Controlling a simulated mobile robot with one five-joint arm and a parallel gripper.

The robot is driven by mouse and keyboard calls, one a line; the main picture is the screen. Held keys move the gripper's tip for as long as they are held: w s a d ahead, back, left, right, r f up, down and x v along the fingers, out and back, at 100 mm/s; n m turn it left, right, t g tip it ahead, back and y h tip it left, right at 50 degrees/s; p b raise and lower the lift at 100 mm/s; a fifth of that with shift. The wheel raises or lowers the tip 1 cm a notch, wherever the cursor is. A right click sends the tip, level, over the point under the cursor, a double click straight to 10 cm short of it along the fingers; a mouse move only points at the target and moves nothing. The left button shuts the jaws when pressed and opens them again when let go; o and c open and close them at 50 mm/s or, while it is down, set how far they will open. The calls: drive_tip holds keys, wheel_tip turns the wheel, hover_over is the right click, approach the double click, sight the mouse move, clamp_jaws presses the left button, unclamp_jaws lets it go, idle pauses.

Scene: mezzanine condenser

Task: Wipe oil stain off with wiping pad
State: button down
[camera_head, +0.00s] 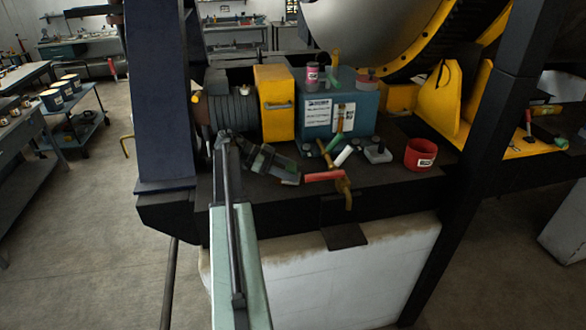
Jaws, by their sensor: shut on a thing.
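My gripper (284,173) is above or on the dark platform (240,212), left of a red-handled tool. It is shut on a small greyish thing at its tip, which may be the wiping pad; the jaws and fingers hide most of it. A yellow-brown streak (347,194) runs over the platform's front edge, right of my gripper. I cannot tell whether it is the oil stain or a strap. No other stain is clear.
A red-handled tool (324,176), a white cylinder (343,156), a grey block (378,151) and a red tub (420,154) stand or lie to the right. A blue box (318,117) and yellow box (274,103) stand behind. Dark posts (487,150) flank the platform.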

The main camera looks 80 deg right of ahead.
drive_tip(key=shift+s+d+r, duration=0.1)
drive_tip(key=shift+s+d, duration=0.2)
drive_tip(key=shift+s, duration=0.6)
drive_tip(key=shift+s+d+r, duration=0.1)
drive_tip(key=shift+s+d, duration=0.2)
drive_tip(key=shift+s, duration=0.6)
drive_tip(key=shift+s+d+f, duration=0.1)
drive_tip(key=shift+s+d, duration=0.3)
drive_tip(key=shift+s, duration=0.4)
drive_tip(key=shift+s+d+f, duration=0.1)
drive_tip(key=shift+s+d, duration=0.3)
drive_tip(key=shift+s, duration=0.4)
drive_tip(key=shift+r, duration=0.1)
drive_tip(key=shift+r, duration=0.1)
wheel_tip(320, 180, up, 6)
drive_tip(key=p, duration=0.6)
wheel_tip(320, 180, up, 3)
drive_tip(key=p, duration=0.3)
drive_tip(key=shift+f, duration=0.3)
